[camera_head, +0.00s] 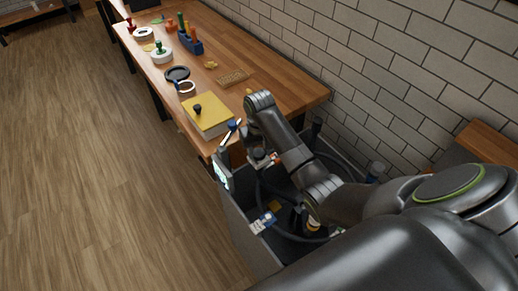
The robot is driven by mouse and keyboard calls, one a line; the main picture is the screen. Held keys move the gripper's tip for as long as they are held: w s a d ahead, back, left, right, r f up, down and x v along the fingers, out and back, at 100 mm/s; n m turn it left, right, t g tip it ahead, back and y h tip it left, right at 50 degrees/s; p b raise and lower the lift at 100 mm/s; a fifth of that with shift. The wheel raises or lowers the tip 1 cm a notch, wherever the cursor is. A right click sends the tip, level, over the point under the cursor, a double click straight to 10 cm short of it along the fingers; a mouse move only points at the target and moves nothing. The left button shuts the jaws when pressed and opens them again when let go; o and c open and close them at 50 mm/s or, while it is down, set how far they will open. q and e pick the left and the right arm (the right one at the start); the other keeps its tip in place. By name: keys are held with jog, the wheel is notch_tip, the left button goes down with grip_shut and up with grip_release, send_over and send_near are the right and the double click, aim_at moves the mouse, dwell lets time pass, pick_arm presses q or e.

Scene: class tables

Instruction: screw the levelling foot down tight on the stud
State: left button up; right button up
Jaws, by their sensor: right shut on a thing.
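My right arm comes in from the lower right and bends over the near end of the table. My right gripper (262,160) is low beside the table's near corner, partly hidden by my own arm. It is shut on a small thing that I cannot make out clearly. I cannot pick out the levelling foot or the stud for certain. A black knob-like piece (197,109) stands upright on a yellow-topped block (209,121), apart from the gripper. My left gripper is not in view.
The wooden table (285,90) runs away along a white brick wall (375,60). It bears a blue stand (190,43) with coloured handles, a black ring (177,73), a green-knobbed white disc (161,55) and a beaded tan mat (233,77). The floor at left is clear.

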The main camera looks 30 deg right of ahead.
jog(key=shift+f, duration=0.3)
jog(key=m, duration=0.4)
jog(key=shift+m, duration=0.3)
dwell(0.4)
jog(key=m, duration=0.4)
jog(key=shift+w+a+r+m, duration=0.1)
jog(key=shift+w+m, duration=0.05)
jog(key=shift+m, duration=0.15)
jog(key=m, duration=0.2)
jog(key=shift+m, duration=0.3)
jog(key=shift+w+m, duration=0.1)
jog(key=shift+m, duration=0.9)
